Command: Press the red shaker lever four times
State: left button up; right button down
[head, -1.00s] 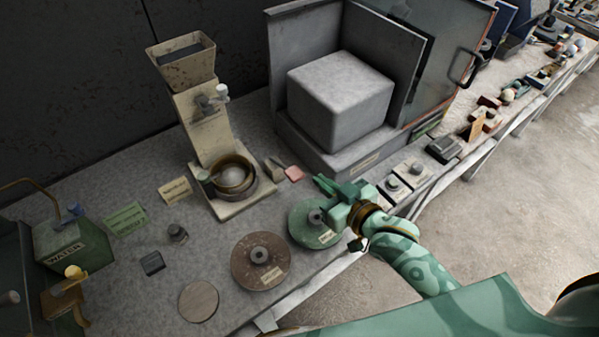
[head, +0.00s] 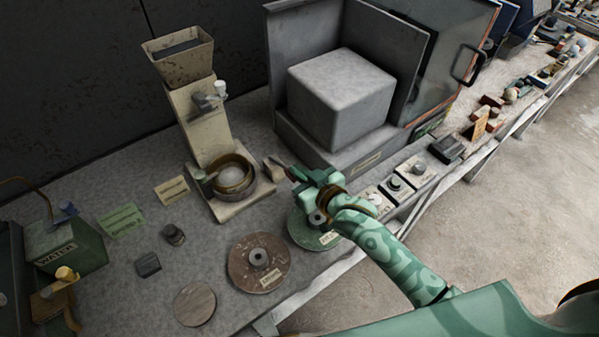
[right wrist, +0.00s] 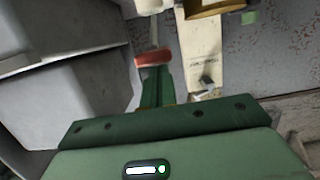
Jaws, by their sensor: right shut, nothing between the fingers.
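The shaker is a beige machine (head: 203,125) with a hopper on top and a round bowl (head: 233,178) at its foot. Its lever (head: 273,163) sticks out to the right of the bowl. The lever's red end is hidden behind my gripper in the head view. In the right wrist view the red pad (right wrist: 153,57) shows at the fingertips. My right gripper (head: 293,175) is shut and empty, right at the lever's end. I cannot tell whether it touches the pad. My left gripper is not in view.
A big grey block (head: 341,97) stands in an open cabinet behind my right gripper. A green disc (head: 303,234) and a brown disc (head: 259,262) lie in front. Small switch boxes (head: 398,187) line the bench's front edge to the right.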

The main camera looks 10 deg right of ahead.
jog(key=f, duration=0.2)
jog(key=s+f, duration=0.2)
jog(key=f, duration=0.1)
jog(key=shift+d+f, duration=0.35)
jog(key=shift+d, duration=0.05)
jog(key=shift+r, duration=0.4)
jog(key=f+p+v, duration=0.1)
jog(key=p+v, duration=0.2)
jog(key=v, duration=0.8)
jog(key=shift+s+d+p, duration=0.2)
jog(key=shift+s+p, duration=0.1)
dwell(1.7)
